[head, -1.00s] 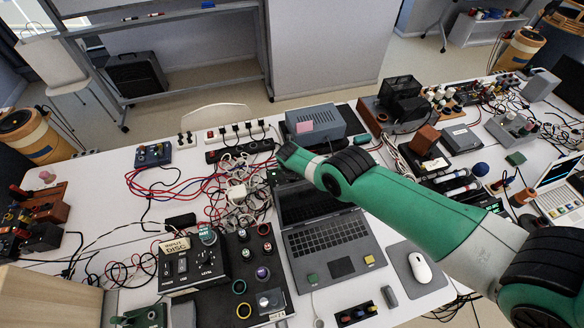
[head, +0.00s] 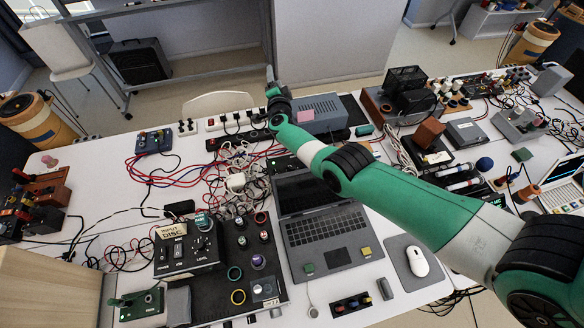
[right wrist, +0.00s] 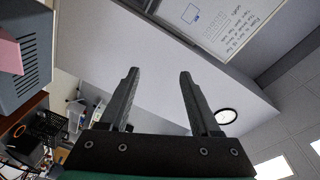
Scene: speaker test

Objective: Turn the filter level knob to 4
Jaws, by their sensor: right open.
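A black box (head: 188,252) labelled "INPUT DISC" stands at the front left of the table in the head view, with small knobs and the word "LEVEL" on its face. Beside it a black panel (head: 240,268) carries several round knobs with coloured rings. I cannot read which knob is the filter level one or where it points. My right gripper (head: 270,78) is far from both, raised beyond the back of the table. In the right wrist view my right gripper (right wrist: 158,75) is open and empty, facing a pale wall. My left gripper is not in view.
An open laptop (head: 325,232) stands right of the panel, with a white mouse (head: 417,261) farther right. Tangled cables (head: 238,180) and a power strip (head: 228,122) lie behind. A grey-blue box (head: 318,112) stands under my right arm.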

